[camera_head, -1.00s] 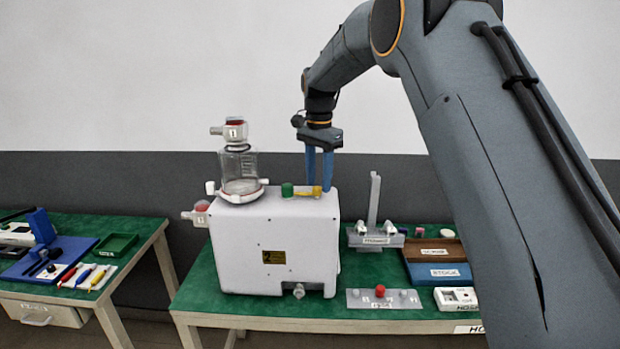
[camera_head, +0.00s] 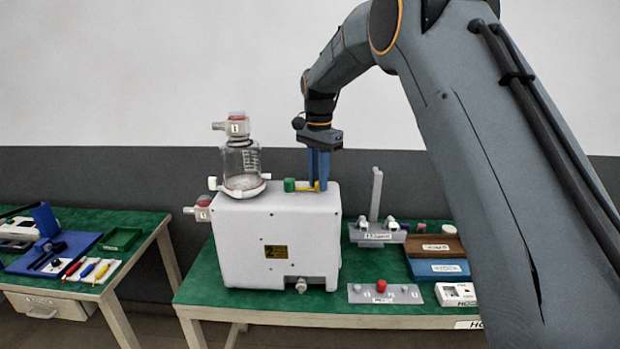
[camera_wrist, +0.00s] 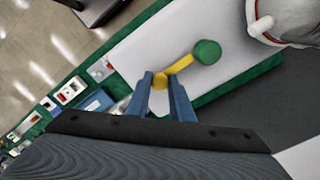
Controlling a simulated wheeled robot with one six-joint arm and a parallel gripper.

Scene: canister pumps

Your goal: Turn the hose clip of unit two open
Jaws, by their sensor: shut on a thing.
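The white pump unit (camera_head: 245,240) stands on the green table and bears a yellow label (camera_head: 276,251), too small to read surely. On its top lies the yellow hose clip (camera_wrist: 181,64), a bar running from a green round knob (camera_wrist: 207,52) to a round yellow end. In the head view the clip (camera_head: 306,189) shows right of the green knob (camera_head: 289,185). My gripper (camera_head: 318,184) points down, its blue fingers shut on the clip's yellow end. In the wrist view the fingers (camera_wrist: 160,82) stand on both sides of that end.
A clear jar (camera_head: 242,168) with a white-and-red cap stands at the unit's left top. A grey stand (camera_head: 375,225), a plate with a red knob (camera_head: 381,286) and a blue tray (camera_head: 438,271) lie to the right. A second table (camera_head: 150,225) stands left, across a gap.

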